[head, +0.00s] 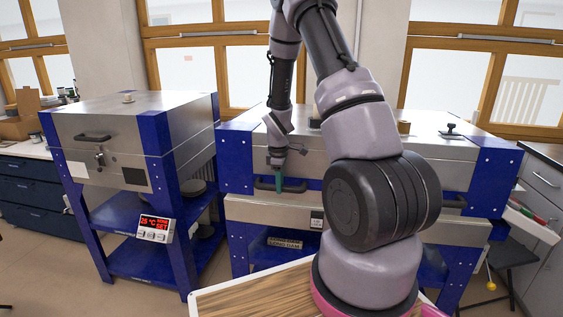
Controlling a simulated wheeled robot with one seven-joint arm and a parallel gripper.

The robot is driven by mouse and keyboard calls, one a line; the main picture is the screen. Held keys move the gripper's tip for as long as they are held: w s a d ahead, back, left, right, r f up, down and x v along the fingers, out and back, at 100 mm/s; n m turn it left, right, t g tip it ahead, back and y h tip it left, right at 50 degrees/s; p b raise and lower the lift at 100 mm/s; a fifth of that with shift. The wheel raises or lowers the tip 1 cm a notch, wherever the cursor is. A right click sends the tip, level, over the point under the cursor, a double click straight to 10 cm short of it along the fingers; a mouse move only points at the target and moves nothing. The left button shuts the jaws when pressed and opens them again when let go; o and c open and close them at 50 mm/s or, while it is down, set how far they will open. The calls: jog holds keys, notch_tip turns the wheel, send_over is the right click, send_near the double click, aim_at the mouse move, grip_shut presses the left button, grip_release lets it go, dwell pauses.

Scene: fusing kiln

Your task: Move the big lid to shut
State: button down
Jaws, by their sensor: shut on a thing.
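The big lid (350,165) is the wide silver top with blue corners on the larger kiln, behind my arm. It lies low over the silver kiln body (270,213); whether a gap is left at the seam is hard to tell. A dark bar handle (262,185) is on the left of its front, and another dark handle (455,202) is on the right. My arm hides the middle of the lid.
A smaller kiln (125,140) with a closed-looking lid stands left on a blue frame, with a red-lit controller (155,228) in front. A wooden-topped surface (255,293) is in the foreground. A stool (510,250) and drawers stand right. Some floor at left is clear.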

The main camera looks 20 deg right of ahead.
jog(key=f, duration=0.1)
jog(key=s+f, duration=0.1)
jog(key=f, duration=0.1)
jog(key=a+f, duration=0.1)
jog(key=shift+s+f, duration=0.15)
jog(key=shift+f, duration=0.25)
jog(key=c, duration=0.6)
grip_release()
jog(key=shift+r, duration=0.1)
jog(key=shift+w+d+r, duration=0.15)
jog(key=shift+w+d, duration=0.05)
jog(key=shift+r, duration=0.15)
notch_tip(320, 180, up, 10)
jog(key=s, duration=0.1)
jog(key=shift+a+r, duration=0.2)
jog(key=shift+a, duration=0.15)
